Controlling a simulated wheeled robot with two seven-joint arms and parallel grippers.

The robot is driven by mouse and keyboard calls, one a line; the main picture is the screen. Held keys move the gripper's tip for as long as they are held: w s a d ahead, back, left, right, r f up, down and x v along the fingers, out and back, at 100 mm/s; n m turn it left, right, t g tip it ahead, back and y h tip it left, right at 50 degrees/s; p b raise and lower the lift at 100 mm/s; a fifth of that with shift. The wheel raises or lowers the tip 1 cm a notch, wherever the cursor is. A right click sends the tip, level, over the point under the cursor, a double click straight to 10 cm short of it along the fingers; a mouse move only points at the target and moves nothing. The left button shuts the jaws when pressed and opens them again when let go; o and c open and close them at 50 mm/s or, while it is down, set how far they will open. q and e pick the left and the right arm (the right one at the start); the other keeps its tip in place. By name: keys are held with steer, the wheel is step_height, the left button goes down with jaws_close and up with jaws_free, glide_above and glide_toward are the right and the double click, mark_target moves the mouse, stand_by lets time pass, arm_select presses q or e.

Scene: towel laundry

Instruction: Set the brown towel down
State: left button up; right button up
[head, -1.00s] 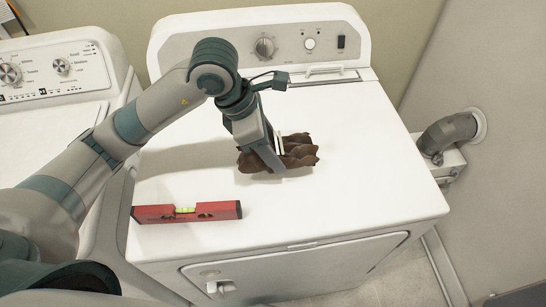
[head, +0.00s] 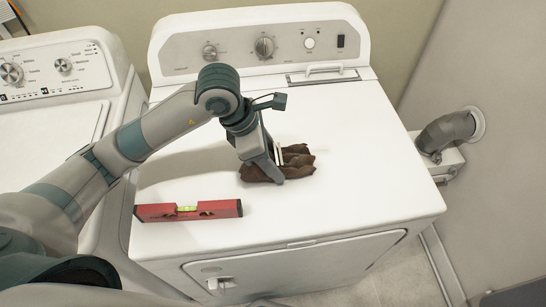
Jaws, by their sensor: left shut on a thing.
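The brown towel (head: 298,161) is a crumpled bundle on the white top of the dryer (head: 370,188), near its middle. My left gripper (head: 279,172) comes down over the towel from the upper left, with its fingers around part of the bundle, shut on it. The towel's underside appears to touch the dryer top. The part of the towel between the fingers is hidden. My right gripper is not in view.
A red spirit level (head: 188,211) lies on the dryer top near the front left edge. A second white machine (head: 50,125) stands at the left. A grey vent pipe (head: 447,132) is beside the wall at right. The dryer top is clear right of the towel.

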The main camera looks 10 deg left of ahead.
arm_select(q)
steer(key=o, duration=1.3)
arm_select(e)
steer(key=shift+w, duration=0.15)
arm_select(q)
steer(key=shift+r, duration=0.1)
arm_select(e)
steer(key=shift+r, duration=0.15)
arm_select(q)
steer(key=shift+a+r, duration=0.15)
steer(key=shift+r, duration=0.05)
steer(key=b+v, duration=0.1)
steer(key=v, duration=0.2)
steer(key=shift+r, duration=0.15)
steer(key=b+v, duration=0.2)
steer(key=v, duration=0.4)
steer(key=shift+a+r, duration=0.15)
steer(key=shift+r, duration=0.15)
steer(key=shift+v, duration=0.75)
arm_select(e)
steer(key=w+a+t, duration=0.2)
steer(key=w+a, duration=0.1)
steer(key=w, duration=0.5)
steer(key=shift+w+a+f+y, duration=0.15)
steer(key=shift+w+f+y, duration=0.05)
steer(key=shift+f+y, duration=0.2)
arm_select(q)
steer(key=shift+s, duration=0.1)
